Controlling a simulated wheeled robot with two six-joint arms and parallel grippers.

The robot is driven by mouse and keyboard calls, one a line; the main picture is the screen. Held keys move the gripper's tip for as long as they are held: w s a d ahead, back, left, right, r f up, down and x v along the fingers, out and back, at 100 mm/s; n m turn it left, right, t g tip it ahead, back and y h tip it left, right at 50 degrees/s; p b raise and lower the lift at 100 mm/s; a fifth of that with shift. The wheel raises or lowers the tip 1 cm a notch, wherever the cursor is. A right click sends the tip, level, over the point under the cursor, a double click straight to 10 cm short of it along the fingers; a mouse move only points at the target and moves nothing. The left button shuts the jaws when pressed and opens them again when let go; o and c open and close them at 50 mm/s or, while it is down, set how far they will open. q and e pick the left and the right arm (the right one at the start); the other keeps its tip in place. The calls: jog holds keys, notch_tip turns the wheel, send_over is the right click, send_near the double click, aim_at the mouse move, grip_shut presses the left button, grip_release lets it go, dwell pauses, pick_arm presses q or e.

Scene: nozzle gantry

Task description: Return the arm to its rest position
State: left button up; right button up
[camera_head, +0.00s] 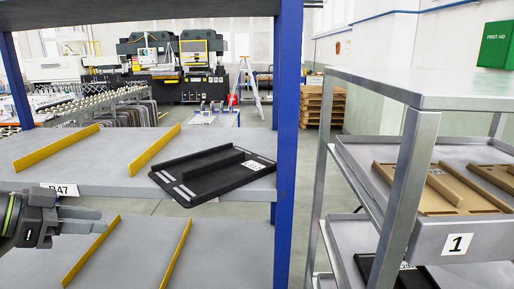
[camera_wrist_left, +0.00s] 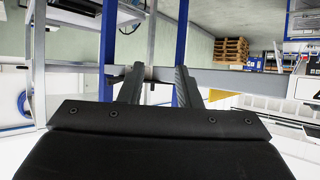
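My left gripper (camera_head: 92,220) comes in from the left edge in the head view, in front of the shelf fronts and beside the B47 label, fingers pointing right. In the left wrist view its two fingers (camera_wrist_left: 158,85) stand apart with nothing between them, so it is open and empty. My right gripper is in neither view. A black tray (camera_head: 215,174) lies askew on the upper shelf, its near corner overhanging the front edge.
The blue-post rack (camera_head: 287,120) has grey shelves with yellow dividers (camera_head: 60,148). A grey metal cart (camera_head: 440,88) on the right holds a brown tray (camera_head: 440,188) and a black one (camera_head: 395,272) below. Floor shows between rack and cart.

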pick_arm(q)
jog(key=s+f+n+g+y, duration=0.1)
jog(key=s+f+y, duration=0.15)
jog(key=f, duration=1.05)
jog(key=s+f+n+y, duration=0.1)
jog(key=s+f, duration=0.3)
jog(key=f, duration=0.9)
jog(key=s+f+n+g+y, duration=0.2)
jog(key=s+f+n+y, duration=0.3)
jog(key=s, duration=0.4)
jog(key=s+f+n+g+y, duration=0.2)
jog(key=s+f+n, duration=0.1)
jog(key=s+f, duration=0.55)
notch_tip(320, 180, down, 24)
jog(key=s+a+r+g, duration=0.1)
jog(key=s+a, duration=0.1)
jog(key=a, duration=0.1)
jog(key=s+d+f+g, duration=0.1)
jog(key=s+d+f, duration=0.1)
jog(key=s+f, duration=1.2)
notch_tip(320, 180, down, 3)
jog(key=shift+s+f+b, duration=0.2)
jog(key=shift+s+b, duration=0.2)
jog(key=shift+h, duration=0.25)
